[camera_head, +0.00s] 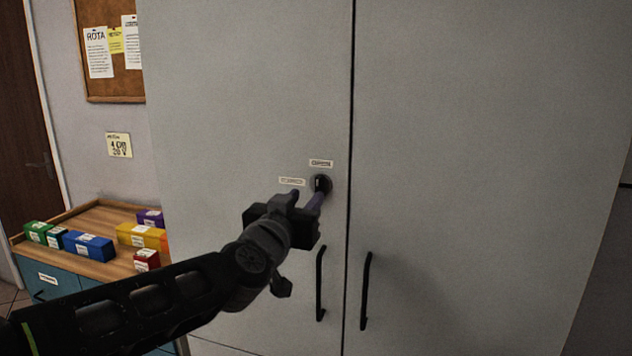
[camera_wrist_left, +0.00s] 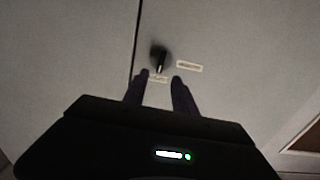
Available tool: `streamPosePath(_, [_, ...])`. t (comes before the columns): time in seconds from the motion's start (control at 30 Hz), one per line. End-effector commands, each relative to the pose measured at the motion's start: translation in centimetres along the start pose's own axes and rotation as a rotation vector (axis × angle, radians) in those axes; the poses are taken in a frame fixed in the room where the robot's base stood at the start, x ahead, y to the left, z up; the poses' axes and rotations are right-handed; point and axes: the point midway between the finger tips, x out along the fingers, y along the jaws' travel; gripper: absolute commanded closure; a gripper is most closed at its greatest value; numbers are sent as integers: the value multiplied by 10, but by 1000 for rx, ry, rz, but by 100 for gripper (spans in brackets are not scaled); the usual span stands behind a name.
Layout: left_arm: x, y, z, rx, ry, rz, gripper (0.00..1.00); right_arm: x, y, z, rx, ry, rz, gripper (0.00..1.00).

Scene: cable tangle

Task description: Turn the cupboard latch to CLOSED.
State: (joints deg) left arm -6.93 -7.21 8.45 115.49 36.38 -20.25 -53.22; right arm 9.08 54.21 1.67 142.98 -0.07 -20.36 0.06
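The cupboard latch (camera_head: 321,184) is a dark round knob on the left cupboard door (camera_head: 240,80), close to the door seam. One small label (camera_head: 320,163) sits above it and another (camera_head: 291,181) to its left; their text is too small to read. In the left wrist view the latch (camera_wrist_left: 160,57) has a pale mark that lies toward the upper label (camera_wrist_left: 158,78). My left gripper (camera_head: 309,196) is at the latch, from below left. Its two fingers (camera_wrist_left: 161,77) are apart with nothing between them, tips just short of the knob in that picture. Whether they touch it is unclear.
Two black vertical door handles (camera_head: 320,284) (camera_head: 365,290) are below the latch. At the left, a low wooden-topped unit (camera_head: 95,215) holds several coloured boxes (camera_head: 88,246). A notice board (camera_head: 112,88) hangs above. The right cupboard door (camera_head: 480,150) is clear.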

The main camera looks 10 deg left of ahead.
Motion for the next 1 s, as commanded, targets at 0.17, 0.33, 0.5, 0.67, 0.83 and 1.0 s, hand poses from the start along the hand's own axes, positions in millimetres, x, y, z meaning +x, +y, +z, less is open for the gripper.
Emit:
streamPosePath(0.17, [-2, 0, -4, 1, 7, -1, 67, 0, 0, 0, 0, 0, 0, 100])
streamPosePath(0.33, [-1, 0, -4, 1, 6, -1, 67, 0, 0, 0, 0, 0, 0, 100])
streamPosePath(0.5, [8, 0, -4, 1, 5, -1, 67, 0, 0, 0, 0, 0, 0, 100])
streamPosePath(0.67, [30, 0, -3, 1, 3, -1, 67, -2, -1, 0, 0, 0, 0, 100])
streamPosePath(0.83, [57, 0, -3, 1, 3, -1, 67, -4, -2, 0, 0, 0, 0, 100])
streamPosePath(1.0, [74, 0, -3, 1, 4, -1, 67, -6, -2, 0, 0, 0, 0, 100])
